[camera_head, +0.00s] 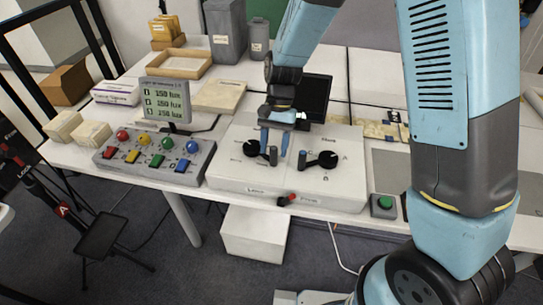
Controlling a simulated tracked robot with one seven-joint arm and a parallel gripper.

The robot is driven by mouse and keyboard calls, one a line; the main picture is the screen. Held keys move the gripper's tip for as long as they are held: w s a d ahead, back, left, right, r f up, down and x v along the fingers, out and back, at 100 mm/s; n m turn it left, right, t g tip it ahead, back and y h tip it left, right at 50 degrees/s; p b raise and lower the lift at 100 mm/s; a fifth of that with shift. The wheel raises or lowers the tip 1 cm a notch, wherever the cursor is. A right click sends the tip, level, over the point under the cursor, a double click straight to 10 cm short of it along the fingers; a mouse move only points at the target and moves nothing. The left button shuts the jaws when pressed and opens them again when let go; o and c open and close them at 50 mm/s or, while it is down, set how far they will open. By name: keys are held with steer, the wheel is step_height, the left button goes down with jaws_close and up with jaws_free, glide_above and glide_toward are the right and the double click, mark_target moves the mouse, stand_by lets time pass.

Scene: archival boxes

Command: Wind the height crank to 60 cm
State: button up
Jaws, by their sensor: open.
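A white control box (230,177) stands on the table in the middle of the view. It carries two black rotary controls with arms, a left one (252,148) and a right one (328,159). Small labels surround them, too small to read surely, so I cannot tell which is the height crank, and I read no height value. My gripper (274,150) is open and points down over the box, between the two controls. Its fingers appear to straddle the left control's handle (273,157); I cannot tell whether they touch it.
A button panel (150,172) with coloured knobs stands left, below a small display (166,100) with lux readings. A red-tipped lever (288,198) is on the box's front. A green button (384,202) is at right. A dark monitor (315,95) stands behind. My arm hides the right side.

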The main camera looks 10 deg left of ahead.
steer(key=shift+x, duration=1.8)
jaws_close()
steer(key=shift+a, duration=0.1)
